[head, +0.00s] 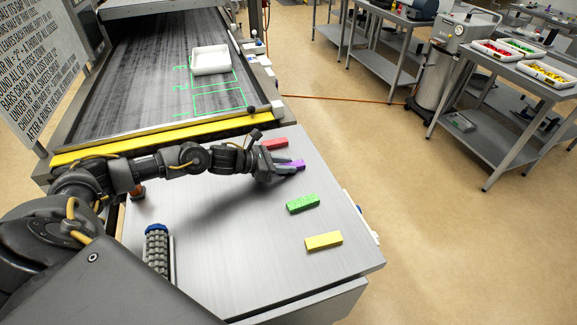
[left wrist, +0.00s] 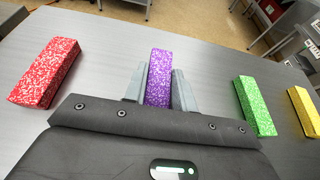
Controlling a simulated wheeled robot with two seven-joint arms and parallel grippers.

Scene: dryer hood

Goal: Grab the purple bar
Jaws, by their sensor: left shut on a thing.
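The purple bar (left wrist: 159,78) stands between the two fingers of my left gripper (left wrist: 160,88) in the left wrist view, with a finger against each side. In the head view, the purple bar (head: 298,164) shows at the tip of my left gripper (head: 287,168), partly hidden by the fingers. My left gripper is shut on it, low over the grey table. I cannot tell whether the bar still touches the table. My right gripper is not in view.
A red bar (head: 275,144) lies just behind the gripper. A green bar (head: 303,203) and a yellow bar (head: 323,240) lie nearer on the grey table (head: 230,265). A white tray (head: 211,60) sits on the dark conveyor (head: 130,70) beyond the yellow edge (head: 150,140).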

